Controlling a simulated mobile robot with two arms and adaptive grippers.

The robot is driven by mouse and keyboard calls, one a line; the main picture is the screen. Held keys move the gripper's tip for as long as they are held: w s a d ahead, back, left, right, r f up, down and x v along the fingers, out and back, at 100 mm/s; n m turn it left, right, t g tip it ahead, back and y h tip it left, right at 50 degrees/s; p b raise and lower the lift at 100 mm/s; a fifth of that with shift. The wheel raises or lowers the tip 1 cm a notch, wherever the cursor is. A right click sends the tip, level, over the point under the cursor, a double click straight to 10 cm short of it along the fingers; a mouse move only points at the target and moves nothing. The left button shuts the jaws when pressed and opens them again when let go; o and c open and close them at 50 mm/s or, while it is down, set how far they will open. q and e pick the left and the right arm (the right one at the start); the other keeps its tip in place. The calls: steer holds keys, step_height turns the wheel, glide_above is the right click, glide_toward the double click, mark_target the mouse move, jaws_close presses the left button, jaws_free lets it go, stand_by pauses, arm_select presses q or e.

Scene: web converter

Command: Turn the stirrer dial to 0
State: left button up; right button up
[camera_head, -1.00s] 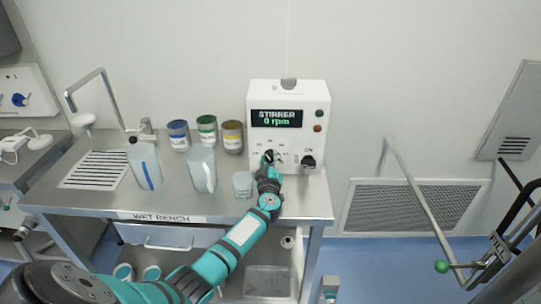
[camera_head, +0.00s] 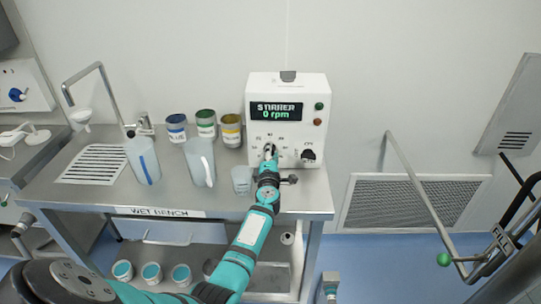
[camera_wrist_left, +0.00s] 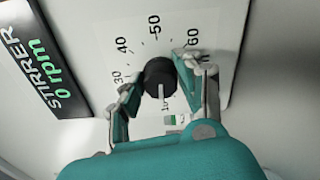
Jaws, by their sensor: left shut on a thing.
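The stirrer (camera_head: 312,95) is a white box at the back right of the bench, and its green display (camera_head: 277,113) reads 0 rpm. Its round black dial (camera_wrist_left: 160,76) has a white mark pointing down in the left wrist view, with 30, 40, 50 and 60 printed around its upper side. My left gripper (camera_wrist_left: 158,88) is shut on the dial, one finger on each side. In the head view this gripper (camera_head: 269,155) is at the panel and hides most of the dial.
A second black knob (camera_head: 308,155) sits right of the dial. A small beaker (camera_head: 242,180), two jugs (camera_head: 201,162) (camera_head: 142,161) and three labelled jars (camera_head: 206,125) stand on the wet bench (camera_head: 110,198). A tap (camera_head: 85,90) is at the left.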

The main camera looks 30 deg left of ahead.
arm_select(q)
steer(key=n+b, duration=0.1)
steer(key=n, duration=0.4)
steer(key=shift+f+n, duration=0.1)
steer(key=shift+n, duration=0.2)
steer(key=n, duration=0.3)
steer(key=shift+s+b, duration=0.1)
steer(key=shift+b, duration=0.25)
steer(key=shift+n, duration=0.6)
steer(key=o, duration=1.1)
steer(key=shift+a, duration=0.1)
steer(key=shift+o, duration=0.2)
